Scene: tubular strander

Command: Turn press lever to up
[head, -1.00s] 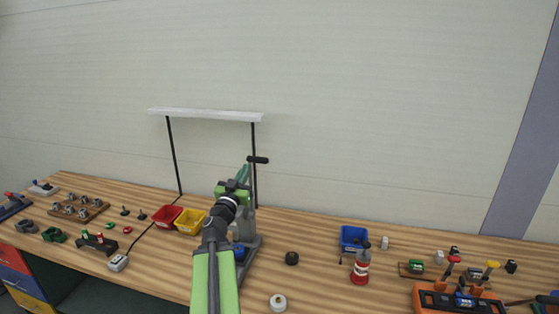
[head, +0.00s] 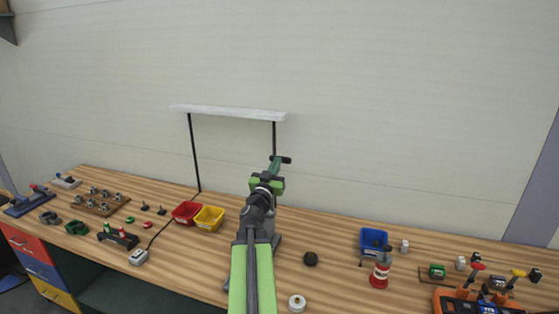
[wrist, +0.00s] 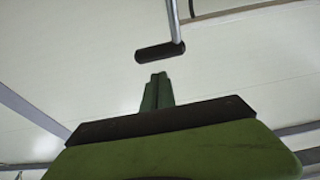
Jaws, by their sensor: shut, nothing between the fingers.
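The press lever's black grip (head: 281,159) shows above my gripper in the head view. In the wrist view the grip (wrist: 160,51) lies nearly level across the picture, at the end of a thin metal rod (wrist: 174,22). My gripper (wrist: 158,77) is shut and empty. Its green fingertips point at the grip, with a small gap between them in the picture. In the head view my gripper (head: 275,168) overlaps the area just below the grip, so contact cannot be judged there. My arm hides most of the press (head: 277,240); only grey parts show beside it.
A white lamp bar (head: 228,111) on black posts stands behind the press. Red (head: 186,212) and yellow (head: 209,218) bins stand to the left.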

